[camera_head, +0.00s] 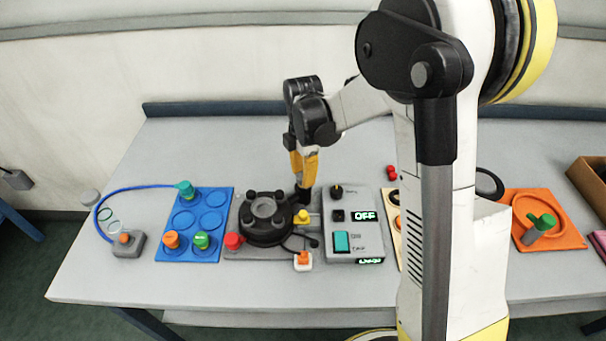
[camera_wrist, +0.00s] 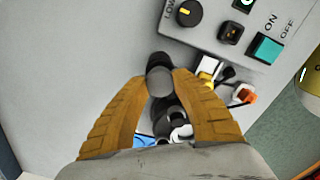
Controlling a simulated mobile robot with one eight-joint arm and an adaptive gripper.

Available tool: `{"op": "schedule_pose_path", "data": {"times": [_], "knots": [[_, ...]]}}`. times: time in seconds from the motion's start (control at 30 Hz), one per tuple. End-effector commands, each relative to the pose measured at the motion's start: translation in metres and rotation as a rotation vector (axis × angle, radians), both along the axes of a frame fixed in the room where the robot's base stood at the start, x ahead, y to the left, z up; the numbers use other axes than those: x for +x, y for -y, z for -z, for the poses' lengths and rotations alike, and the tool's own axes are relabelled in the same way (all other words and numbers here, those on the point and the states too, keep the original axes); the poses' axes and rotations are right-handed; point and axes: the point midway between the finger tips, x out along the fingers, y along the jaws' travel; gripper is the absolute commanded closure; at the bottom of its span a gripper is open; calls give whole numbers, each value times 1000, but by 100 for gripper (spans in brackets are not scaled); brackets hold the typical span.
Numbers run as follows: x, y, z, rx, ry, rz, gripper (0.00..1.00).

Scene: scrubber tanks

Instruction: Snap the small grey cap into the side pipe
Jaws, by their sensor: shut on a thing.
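My gripper (camera_head: 305,183) points down at the right rear of the black round tank (camera_head: 263,209), which has several dark knobs around its top. In the wrist view the orange fingers of my gripper (camera_wrist: 160,80) are closed on a small grey cap (camera_wrist: 160,82), a short dark cylinder with a lighter round face. A black round part (camera_wrist: 158,60) shows right beyond the cap; it may be the side pipe's end. I cannot tell whether cap and pipe touch. In the head view the fingers hide the cap. Dark parts of the tank (camera_wrist: 165,105) show between the fingers.
A grey control box (camera_head: 351,224) with a knob, switch and displays stands close to the right. A blue tray (camera_head: 206,208) with coloured caps lies left. A yellow plug (camera_head: 302,216) and an orange-topped piece (camera_head: 302,260) sit near the tank. The table front is clear.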

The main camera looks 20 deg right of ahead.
Motion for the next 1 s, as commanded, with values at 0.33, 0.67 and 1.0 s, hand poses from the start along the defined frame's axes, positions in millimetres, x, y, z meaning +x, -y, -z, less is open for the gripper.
{"op": "schedule_pose_path", "data": {"times": [0.33,0.67,1.0], "knots": [[0,0,0,0,0,0,100],[0,0,8,0,0,0,100],[0,0,8,0,0,0,100]]}}
